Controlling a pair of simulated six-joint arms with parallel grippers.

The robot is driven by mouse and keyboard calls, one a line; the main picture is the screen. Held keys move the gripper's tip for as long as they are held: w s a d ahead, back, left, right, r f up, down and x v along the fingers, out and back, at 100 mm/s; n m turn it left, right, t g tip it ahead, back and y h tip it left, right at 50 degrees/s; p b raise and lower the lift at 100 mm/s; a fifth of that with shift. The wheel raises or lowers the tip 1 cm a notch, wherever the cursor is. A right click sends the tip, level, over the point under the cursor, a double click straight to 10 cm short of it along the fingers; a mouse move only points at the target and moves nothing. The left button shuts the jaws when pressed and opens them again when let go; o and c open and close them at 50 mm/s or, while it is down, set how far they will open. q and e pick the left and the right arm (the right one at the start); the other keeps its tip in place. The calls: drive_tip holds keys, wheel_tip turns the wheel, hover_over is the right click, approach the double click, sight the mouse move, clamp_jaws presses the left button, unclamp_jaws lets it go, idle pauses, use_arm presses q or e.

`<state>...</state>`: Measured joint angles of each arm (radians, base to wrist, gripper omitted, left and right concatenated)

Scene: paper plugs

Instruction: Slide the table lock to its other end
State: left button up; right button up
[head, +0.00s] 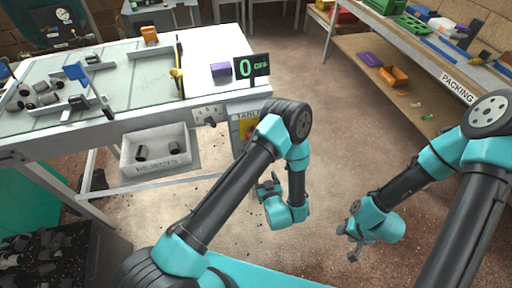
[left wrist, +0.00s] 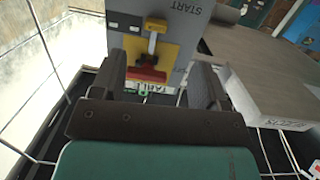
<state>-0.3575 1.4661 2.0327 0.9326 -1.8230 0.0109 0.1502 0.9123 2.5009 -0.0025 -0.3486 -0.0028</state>
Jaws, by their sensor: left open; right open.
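The table lock, a red handle on a yellow plate (head: 243,125), is on the table's front side under a TABLE label, partly hidden by my left arm in the head view. In the left wrist view the lock's red handle (left wrist: 146,74) shows ahead, between the lines of the two fingers, with a yellow lever (left wrist: 154,38) above it. My left gripper (head: 268,186) is open and empty, below and apart from the lock in the head view; contact cannot be told in the wrist view. My right gripper (head: 354,238) is open and empty, low over the floor at right.
The white table (head: 212,50) holds a glass sheet, dark plugs, a purple block (head: 221,69) and a display (head: 251,68) reading 0 OFF. A REJECTS bin (head: 187,161) hangs left of the lock. A PACKING shelf (head: 440,80) stands right. Floor between is clear.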

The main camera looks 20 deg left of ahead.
use_arm(q)
drive_tip(key=shift+s+d+r+t+y, duration=0.5)
drive_tip(key=shift+s+d+r+y, duration=0.1)
drive_tip(key=shift+s+d+y, duration=0.15)
drive_tip(key=shift+w, duration=0.15)
drive_tip(key=x, duration=1.7)
drive_tip(key=shift+w, duration=0.25)
